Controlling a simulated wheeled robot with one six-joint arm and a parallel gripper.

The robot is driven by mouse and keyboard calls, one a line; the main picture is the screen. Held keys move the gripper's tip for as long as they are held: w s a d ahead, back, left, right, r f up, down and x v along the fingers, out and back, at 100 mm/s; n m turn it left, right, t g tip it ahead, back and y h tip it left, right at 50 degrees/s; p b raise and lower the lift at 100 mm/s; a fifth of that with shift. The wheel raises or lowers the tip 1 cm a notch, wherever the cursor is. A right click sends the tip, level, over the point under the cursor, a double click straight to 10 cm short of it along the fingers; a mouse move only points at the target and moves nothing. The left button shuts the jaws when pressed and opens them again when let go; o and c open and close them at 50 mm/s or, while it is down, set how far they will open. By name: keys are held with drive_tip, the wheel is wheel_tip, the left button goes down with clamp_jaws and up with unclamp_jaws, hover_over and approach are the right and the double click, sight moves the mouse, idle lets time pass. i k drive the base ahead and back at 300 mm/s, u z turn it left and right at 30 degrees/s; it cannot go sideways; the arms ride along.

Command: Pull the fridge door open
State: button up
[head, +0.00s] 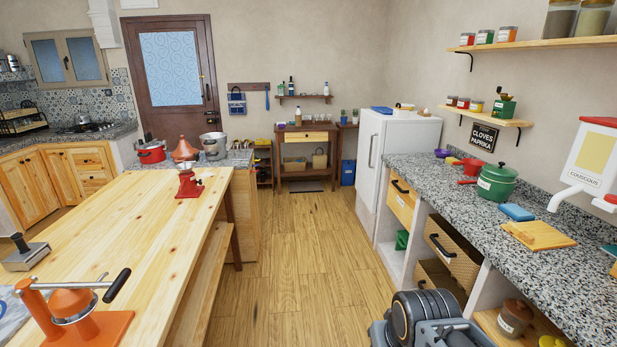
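The white fridge (408,145) stands at the back right, against the wall at the far end of the right counter. Its front faces left toward the open floor, seen at a steep angle. The fridge door (369,165) looks shut, with no visible gap. A long upright handle (371,150) is on its front. Dark and grey parts of my arm show at the bottom right, well short of the fridge. My gripper's fingers cannot be made out.
The wooden floor (305,240) is clear up to the fridge. A long wooden table (150,230) with a bench bounds it on the left. The granite counter (480,215) with baskets and a green pot (496,183) bounds it on the right. Small items stand on the fridge top.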

sight(372, 126)
drive_tip(key=u, duration=0.1)
drive_tip(key=i, duration=4.45)
drive_tip(key=z, duration=0.25)
drive_tip(key=i, duration=0.85)
drive_tip(key=z, duration=0.2)
